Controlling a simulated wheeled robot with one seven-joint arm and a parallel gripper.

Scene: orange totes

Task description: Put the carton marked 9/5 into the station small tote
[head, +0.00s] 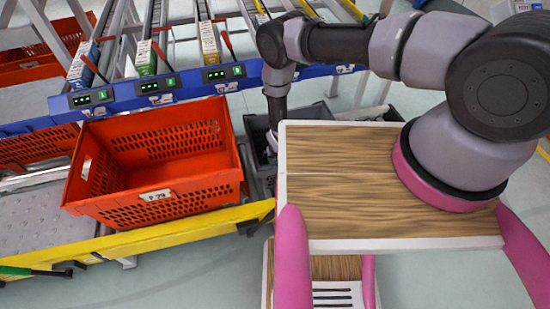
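Three cartons stand at the ends of the rack lanes at the upper left: a blue-and-white one (83,62), a green-and-white one (146,58) and an orange-and-white one (209,42). I cannot read a 9/5 mark on any. My gripper (273,141) points down at the left edge of my wooden top, over a dark grey tote (252,128). Its fingertips are mostly hidden, so I cannot see whether it holds anything. The grey tote is partly covered by my arm and top, and its inside is hardly visible.
A large orange tote (152,204) with a white label stands empty left of my gripper, behind a yellow rail (170,232). A blue beam (120,100) with lit displays runs along the rack front. More orange totes (42,62) are at the far left.

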